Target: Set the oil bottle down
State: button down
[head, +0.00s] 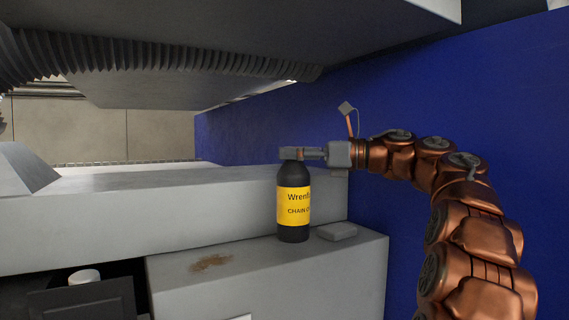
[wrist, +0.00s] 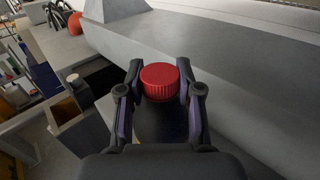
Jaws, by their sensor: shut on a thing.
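The oil bottle (head: 293,208) is black with a yellow label and stands upright in the head view. Its red cap (wrist: 160,82) shows in the wrist view. My gripper (head: 292,154) reaches in from the right and is shut on the bottle's top; in the wrist view its fingers (wrist: 160,70) lie on both sides of the cap. The bottle's base appears at the top of the grey cabinet (head: 265,285); I cannot tell whether it touches. The gripper hides the cap in the head view.
A small grey block (head: 338,231) lies just right of the bottle on the cabinet top. A brown stain (head: 212,263) marks the clear top to the left. A long grey beam (head: 150,210) runs behind, and a blue wall (head: 420,100) stands at right. A dark open bin (head: 85,300) is lower left.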

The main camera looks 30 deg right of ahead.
jog(key=w+d+f+p, duration=0.2)
jog(key=w+f+p, duration=0.1)
jog(key=w, duration=0.3)
jog(key=shift+f+p, duration=0.3)
jog(key=shift+f, duration=0.15)
dwell(0.4)
jog(key=shift+f+b, duration=0.2)
jog(key=shift+b, duration=0.1)
jog(key=c, duration=0.8)
grip_release()
jog(key=shift+o, duration=0.2)
jog(key=shift+r, duration=0.1)
